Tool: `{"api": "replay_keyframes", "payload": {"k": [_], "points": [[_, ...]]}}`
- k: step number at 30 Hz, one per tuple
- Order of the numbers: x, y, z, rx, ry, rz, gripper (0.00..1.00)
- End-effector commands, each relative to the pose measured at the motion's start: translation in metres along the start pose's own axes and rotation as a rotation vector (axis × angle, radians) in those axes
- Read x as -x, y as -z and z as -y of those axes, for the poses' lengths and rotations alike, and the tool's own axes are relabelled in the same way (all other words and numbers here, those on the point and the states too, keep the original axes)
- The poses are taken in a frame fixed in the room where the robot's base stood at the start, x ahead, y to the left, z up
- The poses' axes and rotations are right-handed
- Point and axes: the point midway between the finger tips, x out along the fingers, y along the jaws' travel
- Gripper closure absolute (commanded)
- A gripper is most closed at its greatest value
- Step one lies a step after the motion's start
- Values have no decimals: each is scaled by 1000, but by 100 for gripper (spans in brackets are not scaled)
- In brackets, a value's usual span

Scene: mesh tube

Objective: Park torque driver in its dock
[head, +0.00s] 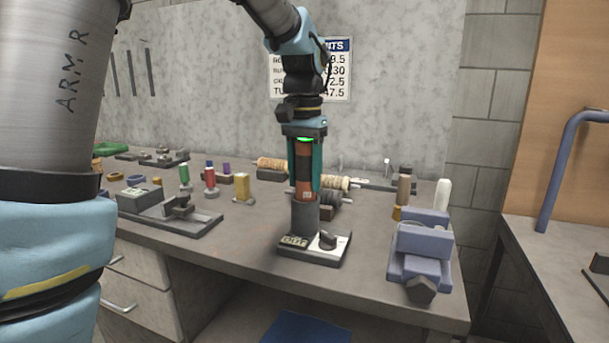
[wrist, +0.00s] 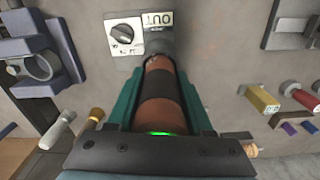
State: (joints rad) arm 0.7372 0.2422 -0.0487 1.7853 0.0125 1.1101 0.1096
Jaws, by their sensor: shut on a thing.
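The torque driver (head: 304,172) is an upright orange-brown cylinder with a black band, held between the teal fingers of my gripper (head: 305,187). It also shows in the wrist view (wrist: 160,95), with my gripper (wrist: 158,78) shut around it. A green light glows at its upper end. The dock (head: 322,248) is a flat base with a grey round cup, a label reading OUT and a dark dial. It also shows in the wrist view (wrist: 123,34). The driver's lower end meets the cup's mouth, in line with it. How deep it sits inside is hidden.
A blue-grey vise (head: 422,248) stands right of the dock near the bench's right end. A dark fixture (head: 172,212) lies to the left. Behind are a yellow block (head: 243,190), red and green pegs, and spools (head: 335,182). Bare bench lies in front of the dock.

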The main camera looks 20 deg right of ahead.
Motion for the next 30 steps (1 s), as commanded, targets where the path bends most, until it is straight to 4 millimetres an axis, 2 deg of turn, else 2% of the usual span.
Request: {"api": "replay_keyframes", "payload": {"k": [24,25,30], "points": [[-8,0,0,0,0,-2,100],[-8,0,0,0,0,-2,46],[-8,0,0,0,0,-2,26]]}}
